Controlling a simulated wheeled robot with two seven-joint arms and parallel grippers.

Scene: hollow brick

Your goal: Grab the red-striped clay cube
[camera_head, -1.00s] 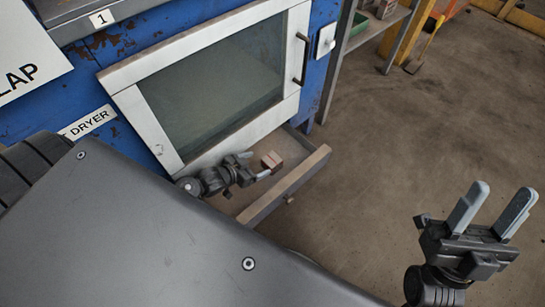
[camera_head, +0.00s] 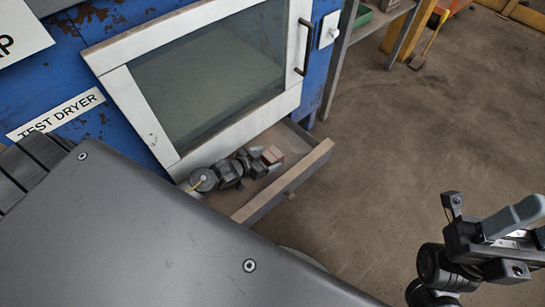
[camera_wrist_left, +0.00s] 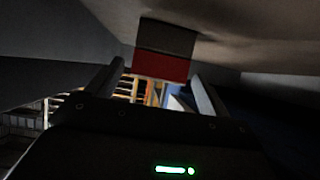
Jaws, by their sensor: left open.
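The red-striped clay cube (camera_head: 273,154) sits in the open drawer (camera_head: 266,200) below the dryer window. In the left wrist view my left gripper (camera_wrist_left: 156,72) is open; I cannot tell whether a finger touches the cube. My right gripper (camera_head: 532,225) is open and empty over the floor, partly cut off by the picture's edge.
The blue dryer (camera_head: 118,55) with its framed window (camera_head: 210,80) stands behind the drawer. The drawer's front board is close to my left arm. A shelf (camera_head: 372,20) and a yellow-handled tool (camera_head: 427,48) stand at the back. The concrete floor (camera_head: 400,150) at right is clear.

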